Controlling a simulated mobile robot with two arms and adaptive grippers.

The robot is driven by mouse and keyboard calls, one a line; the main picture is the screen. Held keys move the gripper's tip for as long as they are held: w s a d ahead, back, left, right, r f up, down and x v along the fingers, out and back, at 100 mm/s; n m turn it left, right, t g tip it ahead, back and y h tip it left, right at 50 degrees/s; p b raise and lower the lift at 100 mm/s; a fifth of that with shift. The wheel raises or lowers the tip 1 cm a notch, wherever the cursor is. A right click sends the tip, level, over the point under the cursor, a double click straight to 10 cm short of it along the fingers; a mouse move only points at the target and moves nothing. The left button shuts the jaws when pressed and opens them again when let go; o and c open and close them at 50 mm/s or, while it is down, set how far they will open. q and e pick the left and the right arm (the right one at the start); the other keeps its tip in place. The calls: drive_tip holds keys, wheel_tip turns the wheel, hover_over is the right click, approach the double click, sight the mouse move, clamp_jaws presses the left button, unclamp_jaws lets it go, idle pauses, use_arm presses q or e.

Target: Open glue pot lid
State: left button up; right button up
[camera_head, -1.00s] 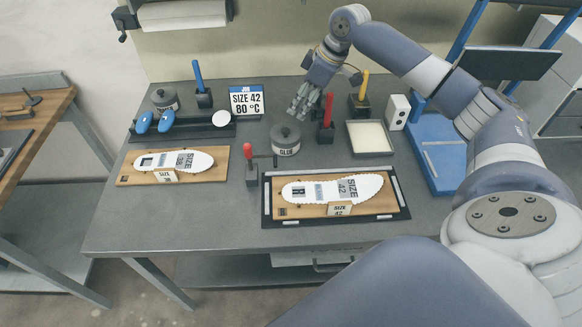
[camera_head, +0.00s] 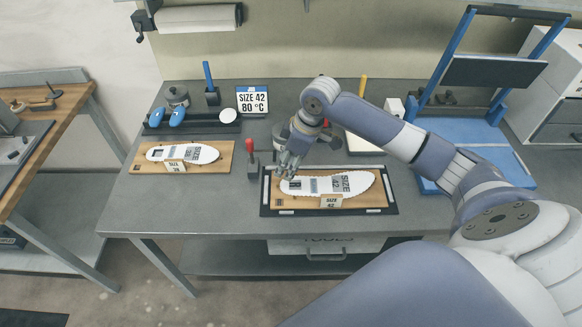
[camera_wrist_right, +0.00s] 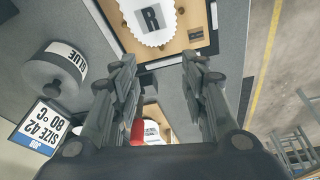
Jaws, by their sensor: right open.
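The grey glue pot (camera_wrist_right: 70,70) shows in the right wrist view, left of my right gripper (camera_wrist_right: 159,66). Its lid, with a dark knob, is on it. In the head view the pot (camera_head: 280,131) is mostly hidden behind my right gripper (camera_head: 287,166). That gripper is open, with empty space between its fingers. It is over the left end of the size 42 insole (camera_head: 330,184), in front of the pot and apart from it. My left gripper is not in view.
A red-handled tool (camera_head: 250,158) stands close left of my right gripper. The size 42 insole lies on a wooden board in a black tray (camera_head: 384,207). Another lidded pot (camera_head: 177,97) stands at the back left. A size sign (camera_head: 252,100) stands behind.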

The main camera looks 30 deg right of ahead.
drive_tip(key=shift+s+a+f, duration=0.25)
drive_tip(key=shift+s+a, duration=0.1)
idle(0.3)
